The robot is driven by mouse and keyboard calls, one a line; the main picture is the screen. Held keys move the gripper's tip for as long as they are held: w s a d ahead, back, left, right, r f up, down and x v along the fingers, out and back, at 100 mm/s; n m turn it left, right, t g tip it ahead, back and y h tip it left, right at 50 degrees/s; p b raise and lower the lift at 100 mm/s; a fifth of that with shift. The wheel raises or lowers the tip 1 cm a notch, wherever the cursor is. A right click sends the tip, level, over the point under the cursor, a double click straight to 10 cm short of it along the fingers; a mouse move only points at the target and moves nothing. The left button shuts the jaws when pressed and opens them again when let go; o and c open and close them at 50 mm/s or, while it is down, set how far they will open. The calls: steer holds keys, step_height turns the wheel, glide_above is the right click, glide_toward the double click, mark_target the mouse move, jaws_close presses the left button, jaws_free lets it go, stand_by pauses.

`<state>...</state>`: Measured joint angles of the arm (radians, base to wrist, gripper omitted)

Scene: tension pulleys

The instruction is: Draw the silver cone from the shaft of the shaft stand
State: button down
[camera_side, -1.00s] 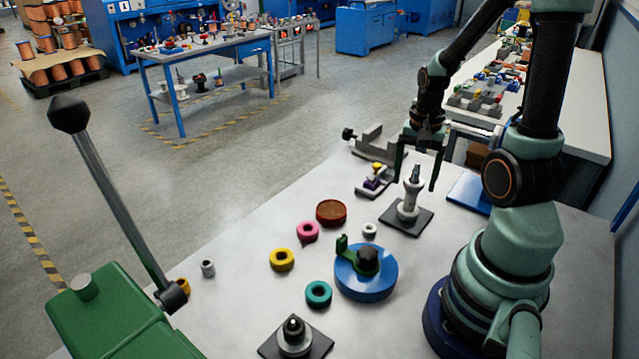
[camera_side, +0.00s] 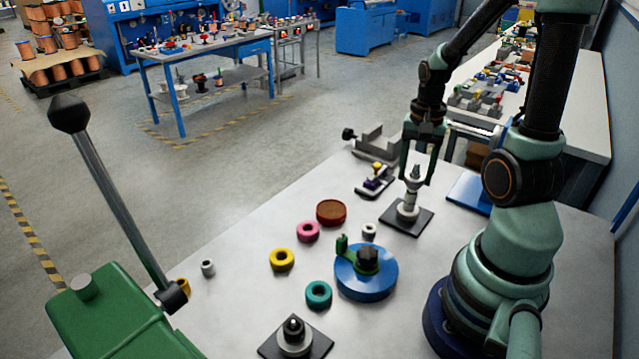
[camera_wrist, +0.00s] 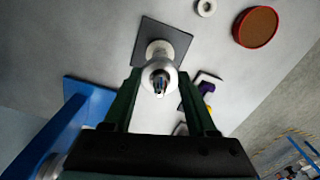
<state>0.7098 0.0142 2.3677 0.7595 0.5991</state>
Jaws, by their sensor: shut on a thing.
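The shaft stand is a dark square plate (camera_side: 422,219) with an upright pale shaft, at the back right of the table in the side view. The silver cone (camera_side: 410,198) sits around the shaft, and the shaft's tip shows above it. My gripper (camera_side: 416,182) points down over the stand, with a green finger on each side of the cone, shut on it. In the wrist view my gripper (camera_wrist: 160,78) has the cone (camera_wrist: 160,73) between its fingertips. The plate (camera_wrist: 178,36) lies below it. The exact finger contact is small in the side view.
A blue disc with a green clip (camera_side: 366,278) stands in front. Yellow (camera_side: 282,260), pink (camera_side: 308,231) and teal (camera_side: 318,294) rings and a brown-topped red disc (camera_side: 331,212) lie left of it. A small purple fixture (camera_side: 376,182) is close behind the stand. A second stand (camera_side: 295,340) is at the front.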

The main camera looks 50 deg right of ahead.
steer(key=shift+r, duration=1.25)
stand_by(0.8)
steer(key=shift+r, duration=1.7)
steer(key=shift+r, duration=0.95)
steer(key=shift+r, duration=2)
